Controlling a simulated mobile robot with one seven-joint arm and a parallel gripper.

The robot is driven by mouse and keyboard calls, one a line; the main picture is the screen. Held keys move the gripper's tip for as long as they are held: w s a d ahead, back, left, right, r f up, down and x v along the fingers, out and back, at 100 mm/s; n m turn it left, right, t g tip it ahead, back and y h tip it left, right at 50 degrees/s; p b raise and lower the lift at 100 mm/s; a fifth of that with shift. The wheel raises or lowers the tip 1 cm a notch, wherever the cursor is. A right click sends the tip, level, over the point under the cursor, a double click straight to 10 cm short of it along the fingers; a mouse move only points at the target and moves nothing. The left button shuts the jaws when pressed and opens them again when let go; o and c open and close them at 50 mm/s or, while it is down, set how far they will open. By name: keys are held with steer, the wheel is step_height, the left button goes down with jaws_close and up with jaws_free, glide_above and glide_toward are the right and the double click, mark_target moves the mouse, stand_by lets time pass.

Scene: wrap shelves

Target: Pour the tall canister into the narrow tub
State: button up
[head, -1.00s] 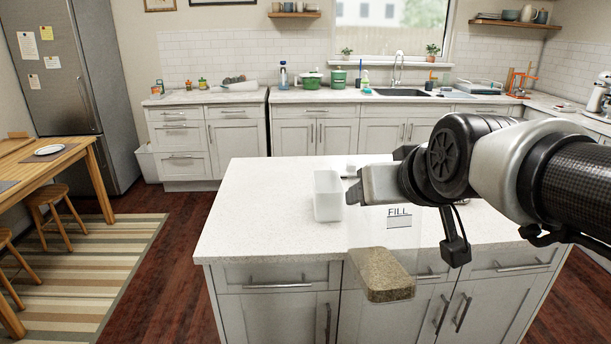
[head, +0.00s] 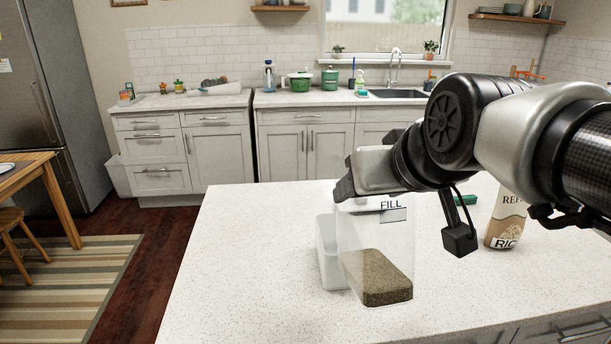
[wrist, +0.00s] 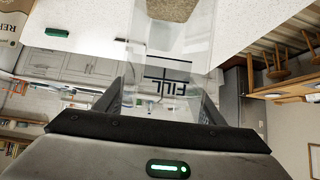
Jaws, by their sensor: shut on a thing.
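The tall canister (head: 374,245) is clear, with brown grainy contents in its bottom and a FILL mark near its top. My gripper (head: 352,184) is shut on its upper part and holds it nearly upright, slightly tilted. The canister also shows in the wrist view (wrist: 178,60), between the two fingers (wrist: 165,100). The narrow tub (head: 328,262) is white and stands on the island counter, partly hidden behind the canister. Its inside cannot be seen. The canister overlaps the tub's right side in the head view; whether they touch cannot be told.
A bag marked RIC (head: 505,220) stands on the counter at the right, partly behind my arm. A green object (head: 465,199) lies near it. The island counter (head: 235,260) is clear left of the tub. A sink counter (head: 225,101) runs along the back wall.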

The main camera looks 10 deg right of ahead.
steer(key=f+g+p, duration=0.1)
steer(key=f, duration=0.1)
steer(key=w+f+g+p, duration=0.1)
steer(key=f, duration=0.1)
steer(key=w+f+g+p, duration=0.1)
steer(key=f, duration=0.1)
steer(key=shift+w+a+f, duration=0.1)
steer(key=shift+w+f, duration=0.15)
steer(key=shift+f, duration=0.05)
steer(key=shift+w+r+g+p, duration=0.1)
steer(key=shift+w+g+p, duration=0.1)
steer(key=shift+g+p, duration=0.4)
steer(key=w+f+g+p, duration=0.1)
steer(key=p, duration=0.2)
steer(key=shift+w+p, duration=0.1)
steer(key=shift+p, duration=0.25)
steer(key=shift+w+f+g+b, duration=0.1)
steer(key=shift+f+g+b, duration=0.2)
steer(key=shift+f+b, duration=0.1)
steer(key=shift+r, duration=0.1)
steer(key=shift+p, duration=0.4)
steer(key=shift+w+a+f+g+p, duration=0.1)
steer(key=shift+w+f+g+p, duration=0.1)
steer(key=shift+g+p, duration=0.55)
steer(key=shift+w+f+g+p, duration=0.15)
steer(key=shift+g+p, duration=0.2)
steer(key=shift+p, duration=0.7)
stand_by(3.1)
